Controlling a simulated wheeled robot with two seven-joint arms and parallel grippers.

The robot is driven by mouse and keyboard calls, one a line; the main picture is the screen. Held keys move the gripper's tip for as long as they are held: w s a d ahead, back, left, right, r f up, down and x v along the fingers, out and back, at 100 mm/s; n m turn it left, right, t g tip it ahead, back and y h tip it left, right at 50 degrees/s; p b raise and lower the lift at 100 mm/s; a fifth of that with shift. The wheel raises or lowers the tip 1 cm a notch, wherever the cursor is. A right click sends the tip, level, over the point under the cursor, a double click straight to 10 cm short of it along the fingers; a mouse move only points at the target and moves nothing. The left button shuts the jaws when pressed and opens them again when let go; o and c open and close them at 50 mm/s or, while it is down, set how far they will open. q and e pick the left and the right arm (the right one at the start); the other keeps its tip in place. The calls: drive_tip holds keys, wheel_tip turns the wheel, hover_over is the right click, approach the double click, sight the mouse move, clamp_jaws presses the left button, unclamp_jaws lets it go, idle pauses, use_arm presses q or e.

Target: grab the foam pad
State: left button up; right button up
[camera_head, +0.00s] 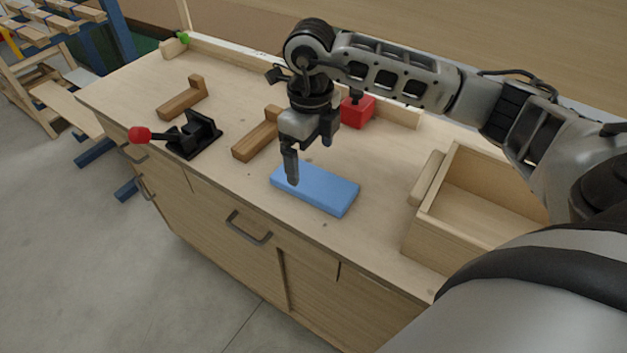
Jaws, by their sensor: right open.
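The foam pad (318,190) is a flat blue block lying on the wooden workbench near its front edge. My right gripper (297,178) points down over the pad's left end. It is open, and no object shows between its fingers. One finger overlaps the pad in the picture; I cannot tell whether it touches. My left gripper is not in view.
A wooden L-shaped piece (258,137) and a black toggle clamp with a red knob (194,134) stand left of the pad. A red block (357,111) is behind it. An open wooden box (433,238) stands to the right. Another L-shaped piece (183,100) is further left.

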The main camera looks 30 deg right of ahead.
sight(309, 178)
drive_tip(key=shift+a+f+p, duration=0.15)
drive_tip(key=shift+f+p, duration=0.2)
drive_tip(key=shift+f, duration=1.1)
drive_tip(key=shift+a+f+p, duration=0.1)
drive_tip(key=shift+f+p, duration=0.25)
drive_tip(key=shift+f, duration=1.1)
drive_tip(key=c, duration=1)
